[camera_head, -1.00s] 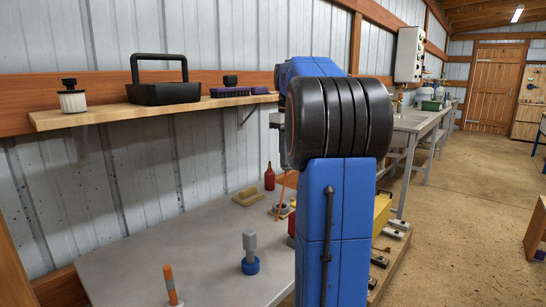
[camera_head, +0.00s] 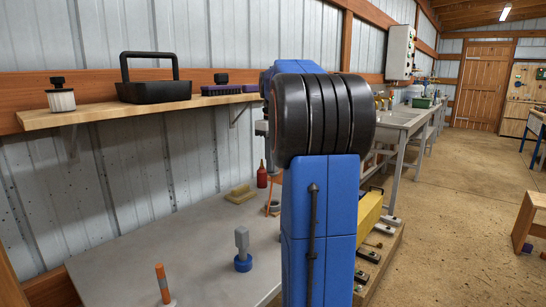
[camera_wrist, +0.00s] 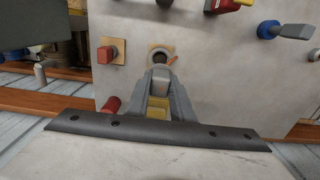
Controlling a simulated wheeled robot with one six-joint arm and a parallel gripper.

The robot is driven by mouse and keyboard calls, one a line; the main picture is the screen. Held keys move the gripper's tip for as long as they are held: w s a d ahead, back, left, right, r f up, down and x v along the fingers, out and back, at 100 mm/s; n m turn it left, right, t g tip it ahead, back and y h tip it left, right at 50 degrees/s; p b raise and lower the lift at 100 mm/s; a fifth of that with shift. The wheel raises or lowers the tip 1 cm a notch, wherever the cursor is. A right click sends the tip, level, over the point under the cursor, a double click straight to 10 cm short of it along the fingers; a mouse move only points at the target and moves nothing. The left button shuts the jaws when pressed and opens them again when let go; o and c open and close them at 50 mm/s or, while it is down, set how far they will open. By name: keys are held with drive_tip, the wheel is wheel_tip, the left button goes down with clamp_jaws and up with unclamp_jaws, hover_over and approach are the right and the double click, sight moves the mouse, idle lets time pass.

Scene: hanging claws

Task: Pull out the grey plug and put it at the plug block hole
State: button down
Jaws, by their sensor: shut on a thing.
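My gripper (camera_wrist: 160,76) shows in the wrist view, its grey fingers reaching up from the dark crossbar. It is shut on a small grey piece (camera_wrist: 159,88), which looks like the grey plug, partly hidden by the fingers. Just beyond the fingertips is a square wooden plate with a round dark hole (camera_wrist: 161,56) on the pale surface. I cannot tell whether the held piece touches it. In the head view my arm hides the gripper. A grey-topped piece on a blue round base (camera_head: 243,261) stands on the bench there.
A red piece on a wooden plate (camera_wrist: 108,51) sits left of the hole. A blue piece with a grey end (camera_wrist: 285,31) is at the upper right.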

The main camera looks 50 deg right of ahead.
drive_tip(key=shift+f, duration=4.35)
drive_tip(key=shift+f, duration=1.35)
drive_tip(key=c, duration=1.5)
unclamp_jaws()
drive_tip(key=shift+o, duration=0.2)
wheel_tip(320, 180, up, 17)
drive_tip(key=shift+r, duration=0.15)
